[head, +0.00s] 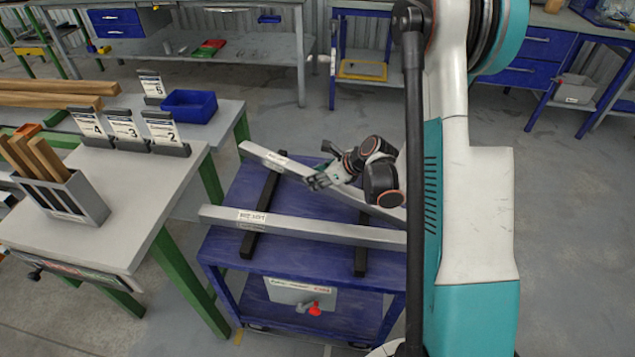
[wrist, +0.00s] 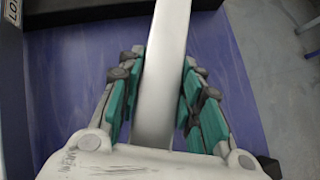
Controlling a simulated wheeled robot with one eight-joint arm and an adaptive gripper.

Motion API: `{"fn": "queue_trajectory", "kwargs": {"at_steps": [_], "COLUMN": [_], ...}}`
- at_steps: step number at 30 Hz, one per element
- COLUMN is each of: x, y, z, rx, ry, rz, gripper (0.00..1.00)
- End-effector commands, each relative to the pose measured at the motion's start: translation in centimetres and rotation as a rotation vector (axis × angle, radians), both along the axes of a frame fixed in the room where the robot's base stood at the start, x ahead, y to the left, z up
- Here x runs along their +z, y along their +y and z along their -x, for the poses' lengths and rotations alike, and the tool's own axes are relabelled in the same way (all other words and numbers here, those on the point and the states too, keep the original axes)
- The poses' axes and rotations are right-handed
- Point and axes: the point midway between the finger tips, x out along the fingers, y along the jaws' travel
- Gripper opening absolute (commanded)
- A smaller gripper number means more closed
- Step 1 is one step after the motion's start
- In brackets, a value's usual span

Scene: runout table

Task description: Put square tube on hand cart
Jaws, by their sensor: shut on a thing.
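The hand cart (head: 300,262) is blue, with two black crossbars on its top. A second grey square tube (head: 320,230) with a label lies across both crossbars nearer the front. My arm hides the right ends of both tubes.
Blue workbenches (head: 215,50) stand at the back. The floor behind the cart is clear.

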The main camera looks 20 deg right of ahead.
Motion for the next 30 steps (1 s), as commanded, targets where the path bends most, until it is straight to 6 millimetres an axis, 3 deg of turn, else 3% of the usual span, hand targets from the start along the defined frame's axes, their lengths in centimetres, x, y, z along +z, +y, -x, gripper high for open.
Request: {"fn": "queue_trajectory", "kwargs": {"at_steps": [2,13,14,16,30], "x": [-0.81,-0.96,-0.97,-0.95,-0.11], "y": [0.01,0.02,0.00,0.00,-0.33], "z": [0.00,-0.01,0.01,0.01,0.45], "rx": [-0.001,0.000,0.000,0.000,-0.001], "ry": [0.000,-0.001,0.000,0.000,0.000], "rz": [-0.001,-0.001,0.000,0.000,0.000], "gripper": [0.00,0.00,0.40,0.53,0.53]}}
